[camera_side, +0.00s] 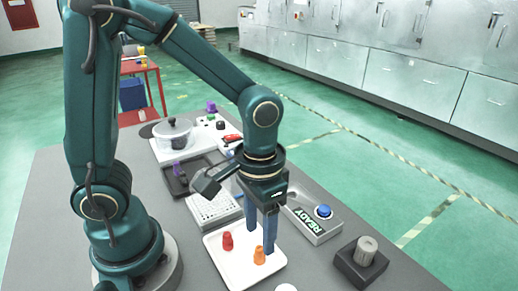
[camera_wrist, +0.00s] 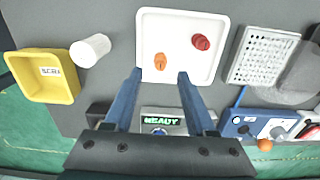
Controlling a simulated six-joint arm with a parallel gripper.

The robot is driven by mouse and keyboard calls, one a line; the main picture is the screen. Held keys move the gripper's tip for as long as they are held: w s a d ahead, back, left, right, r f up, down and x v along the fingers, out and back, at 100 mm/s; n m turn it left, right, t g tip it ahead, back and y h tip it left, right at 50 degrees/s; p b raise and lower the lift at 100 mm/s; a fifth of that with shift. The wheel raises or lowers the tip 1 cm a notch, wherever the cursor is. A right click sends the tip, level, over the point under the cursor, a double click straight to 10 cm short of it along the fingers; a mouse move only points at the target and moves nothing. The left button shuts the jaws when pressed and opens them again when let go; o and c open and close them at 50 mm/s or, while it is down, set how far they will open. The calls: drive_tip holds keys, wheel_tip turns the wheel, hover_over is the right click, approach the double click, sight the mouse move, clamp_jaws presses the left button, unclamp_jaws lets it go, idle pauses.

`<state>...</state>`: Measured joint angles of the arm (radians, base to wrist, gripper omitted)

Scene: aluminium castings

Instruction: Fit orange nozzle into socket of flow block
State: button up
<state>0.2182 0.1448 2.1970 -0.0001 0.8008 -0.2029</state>
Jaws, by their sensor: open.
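The orange nozzle (camera_side: 259,256) stands on the white tray (camera_side: 222,263), beside a red nozzle (camera_side: 227,241). In the wrist view the orange nozzle (camera_wrist: 160,62) shows just beyond the fingertips, in line with the gap between them. My gripper (camera_side: 261,238) is open and empty, pointing down above the tray; its blue fingers also show in the wrist view (camera_wrist: 160,73). I cannot tell for certain which piece is the flow block. A dark block (camera_side: 345,268) with a grey cylinder on top stands to the right, and a blue block (camera_wrist: 240,123) shows at the lower right in the wrist view.
The READY box (camera_side: 305,222) with a blue button lies right of the gripper. A pale grid plate (camera_side: 212,208) lies behind the tray. A yellow bin (camera_wrist: 45,75) and a white cylinder (camera_wrist: 90,50) are at the left in the wrist view. A pot (camera_side: 172,133) stands farther back.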

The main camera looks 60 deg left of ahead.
sight(260, 248)
drive_tip(key=shift+f, duration=1.85)
clamp_jaws()
drive_tip(key=shift+r, duration=0.1)
